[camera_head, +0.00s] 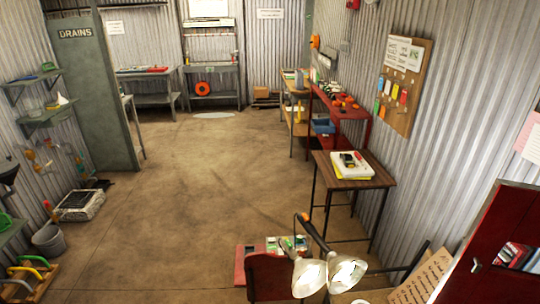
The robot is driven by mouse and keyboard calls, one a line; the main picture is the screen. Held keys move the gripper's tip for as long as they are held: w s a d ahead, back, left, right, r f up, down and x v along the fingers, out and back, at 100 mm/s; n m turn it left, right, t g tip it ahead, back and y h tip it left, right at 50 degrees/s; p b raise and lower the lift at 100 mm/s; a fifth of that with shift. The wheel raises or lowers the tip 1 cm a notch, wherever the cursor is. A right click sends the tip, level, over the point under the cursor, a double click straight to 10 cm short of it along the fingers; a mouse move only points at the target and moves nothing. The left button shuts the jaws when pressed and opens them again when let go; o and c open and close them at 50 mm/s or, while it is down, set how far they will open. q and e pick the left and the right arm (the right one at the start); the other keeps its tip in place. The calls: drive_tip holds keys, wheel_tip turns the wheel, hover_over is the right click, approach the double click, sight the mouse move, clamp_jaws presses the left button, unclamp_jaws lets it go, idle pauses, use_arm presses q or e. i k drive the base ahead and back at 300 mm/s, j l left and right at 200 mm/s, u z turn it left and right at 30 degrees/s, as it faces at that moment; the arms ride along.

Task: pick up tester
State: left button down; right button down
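A small dark handheld device with a yellow part (348,159), which looks like a tester, lies on a white pad or stack of papers (362,171). The stack rests on a small brown-topped table (378,182) against the right wall. The device is too small to read any display or label. Neither of my grippers shows in the head view, and nothing touches the device.
A red shelf bench (343,108) stands behind the table. A twin-headed lamp (345,270), a red chair-like object (268,277) and a red cabinet (480,262) are in front. The floor (200,180) in the middle is clear. A green DRAINS panel (95,95) stands left.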

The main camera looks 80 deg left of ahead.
sight(346, 160)
drive_tip(key=u, duration=2.25)
drive_tip(key=i+j+u, duration=0.25)
drive_tip(key=j+u, duration=0.15)
drive_tip(key=j, duration=0.25)
drive_tip(key=i+j+u, duration=0.4)
drive_tip(key=j, duration=0.25)
drive_tip(key=i+j+u, duration=0.8)
drive_tip(key=i+j+z, duration=0.1)
drive_tip(key=i+z, duration=0.25)
drive_tip(key=i, duration=0.2)
drive_tip(key=i+j+z, duration=0.3)
drive_tip(key=i, duration=0.3)
drive_tip(key=i+z, duration=0.35)
drive_tip(key=i, duration=1.5)
drive_tip(key=i+z, duration=0.5)
drive_tip(key=i+j+z, duration=0.1)
drive_tip(key=i+z, duration=0.35)
drive_tip(key=i+l+z, duration=0.55)
drive_tip(key=i+z, duration=0.15)
drive_tip(key=i, duration=0.2)
